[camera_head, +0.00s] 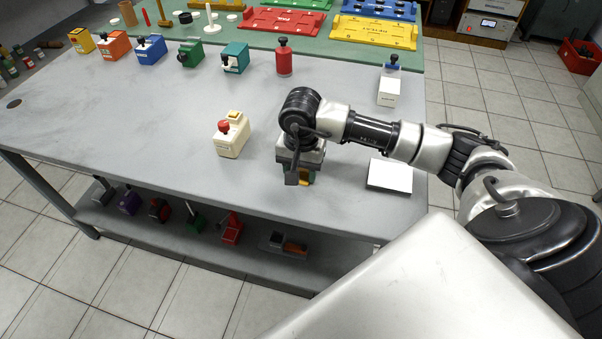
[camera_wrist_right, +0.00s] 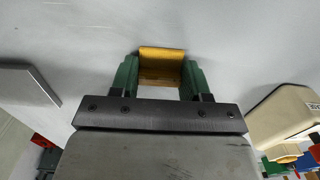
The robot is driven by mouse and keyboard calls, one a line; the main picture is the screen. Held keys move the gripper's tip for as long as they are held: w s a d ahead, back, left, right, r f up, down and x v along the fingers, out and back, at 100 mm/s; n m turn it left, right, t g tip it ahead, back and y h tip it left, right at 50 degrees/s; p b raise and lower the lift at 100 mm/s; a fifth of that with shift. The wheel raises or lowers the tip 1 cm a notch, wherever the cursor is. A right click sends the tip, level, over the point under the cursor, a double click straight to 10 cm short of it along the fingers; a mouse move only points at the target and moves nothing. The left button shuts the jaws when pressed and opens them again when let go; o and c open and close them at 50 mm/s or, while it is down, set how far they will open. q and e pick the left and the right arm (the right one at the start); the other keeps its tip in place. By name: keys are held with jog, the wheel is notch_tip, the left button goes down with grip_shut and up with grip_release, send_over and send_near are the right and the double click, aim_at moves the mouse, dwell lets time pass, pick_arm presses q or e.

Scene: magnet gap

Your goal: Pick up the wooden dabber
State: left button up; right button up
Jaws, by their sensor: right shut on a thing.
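My right gripper (camera_head: 303,180) is low over the front part of the grey table, pointing down. In the right wrist view its green fingers (camera_wrist_right: 160,78) are closed on the sides of a yellow-brown wooden piece, the wooden dabber (camera_wrist_right: 161,68). Only the dabber's upper part shows between the fingers. In the head view just a small yellow bit of it shows under the gripper, the rest hidden by my wrist. I cannot tell whether it touches the table. My left gripper is not in view.
A cream box with a red knob (camera_head: 232,142) stands left of my right gripper. A flat white plate (camera_head: 390,176) lies to its right. Coloured boxes and a red cylinder (camera_head: 284,63) stand farther back on the grey table (camera_head: 130,120). The left front is clear.

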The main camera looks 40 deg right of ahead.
aim_at(305, 178)
jog(key=shift+c, duration=0.5)
jog(key=shift+r, duration=0.45)
jog(key=r, duration=0.2)
jog(key=s+r, duration=0.1)
jog(key=shift+d+r, duration=0.15)
jog(key=shift+r, duration=0.25)
jog(key=s+d+r, duration=0.2)
jog(key=s+r, duration=0.4)
jog(key=s, duration=0.4)
jog(key=shift+s+d+r+b, duration=0.15)
jog(key=shift+s+d+b, duration=0.05)
jog(key=shift+b, duration=0.15)
jog(key=o, duration=0.4)
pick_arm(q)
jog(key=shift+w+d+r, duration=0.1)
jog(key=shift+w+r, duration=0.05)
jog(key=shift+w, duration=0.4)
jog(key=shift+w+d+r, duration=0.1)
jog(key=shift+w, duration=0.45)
pick_arm(e)
jog(key=shift+c, duration=1.4)
